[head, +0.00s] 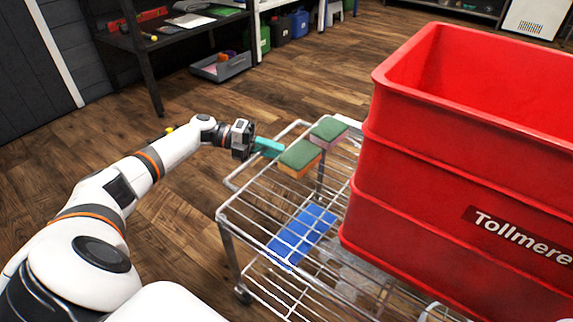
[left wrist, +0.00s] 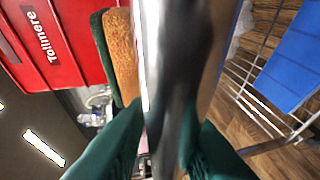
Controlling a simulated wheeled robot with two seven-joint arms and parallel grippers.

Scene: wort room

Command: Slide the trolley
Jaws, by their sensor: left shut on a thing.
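The trolley (head: 232,217) is a silver wire cart with an upper and a lower shelf. My left gripper (head: 270,148) is at its left end, beside the raised end rail. In the left wrist view, the green fingertips (left wrist: 160,145) are on either side of a shiny metal bar (left wrist: 178,70), shut on the trolley's rail. The contact itself is hard to see in the head view. My right gripper is not in view.
A large red crate (head: 440,200) marked Tollmere stands on the trolley, with two green-topped sponges (head: 299,155) (head: 329,131) beside it. A blue item (head: 303,235) lies lower down. A dark shelf unit (head: 150,60) and a grey bin (head: 222,68) stand behind. Wooden floor (head: 195,115) left of the trolley is clear.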

